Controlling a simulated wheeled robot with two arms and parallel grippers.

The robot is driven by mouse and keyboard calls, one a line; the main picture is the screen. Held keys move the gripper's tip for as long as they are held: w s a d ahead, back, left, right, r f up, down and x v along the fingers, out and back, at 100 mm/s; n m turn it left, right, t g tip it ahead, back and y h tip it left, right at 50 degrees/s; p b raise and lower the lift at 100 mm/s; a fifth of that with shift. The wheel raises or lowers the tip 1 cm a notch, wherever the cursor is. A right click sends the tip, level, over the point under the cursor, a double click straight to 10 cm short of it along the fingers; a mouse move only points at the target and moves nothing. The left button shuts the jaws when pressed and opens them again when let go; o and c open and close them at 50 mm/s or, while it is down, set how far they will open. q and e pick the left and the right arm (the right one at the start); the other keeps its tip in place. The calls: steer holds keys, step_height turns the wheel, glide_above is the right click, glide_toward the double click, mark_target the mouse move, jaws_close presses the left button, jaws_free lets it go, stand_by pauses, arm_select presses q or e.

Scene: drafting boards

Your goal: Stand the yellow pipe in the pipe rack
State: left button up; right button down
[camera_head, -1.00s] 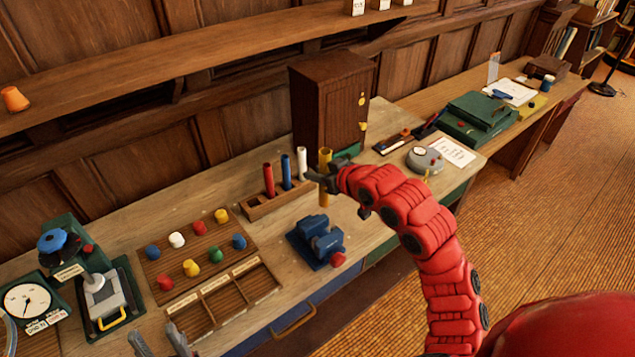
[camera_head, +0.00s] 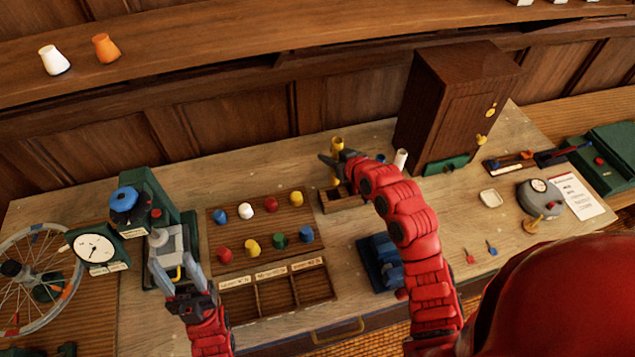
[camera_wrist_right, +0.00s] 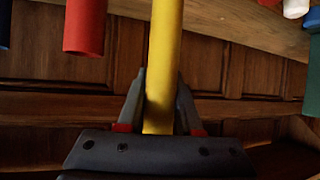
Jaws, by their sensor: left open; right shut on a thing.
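The yellow pipe (camera_head: 337,144) is held upright in my right gripper (camera_head: 334,163), at the left end of the wooden pipe rack (camera_head: 332,206). Its lower part shows just below the fingers; I cannot tell whether its end is in a hole or above it. In the right wrist view the pipe (camera_wrist_right: 163,60) sits between both fingers. A white pipe (camera_head: 400,160) and a blue pipe (camera_head: 381,158) show beyond my right arm, which hides much of the rack. A red pipe (camera_wrist_right: 84,25) shows in the right wrist view. My left gripper (camera_head: 172,262) is open, low at the left.
A peg board (camera_head: 262,225) with several coloured knobs and a compartment tray (camera_head: 272,292) lie left of the rack. A blue vise (camera_head: 376,262) stands in front of it, a brown cabinet (camera_head: 450,105) behind right. A green-based press (camera_head: 150,190) stands near my left gripper.

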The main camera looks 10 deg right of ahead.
steer(key=f+b, duration=0.1)
steer(key=f, duration=0.2)
steer(key=f+b, duration=0.1)
steer(key=f, duration=0.2)
steer(key=shift+s+a, duration=0.1)
steer(key=shift+a, duration=0.1)
step_height(320, 180, down, 4)
steer(key=shift+d+f+b, duration=0.1)
steer(key=shift+b, duration=1)
steer(key=c, duration=0.6)
jaws_free()
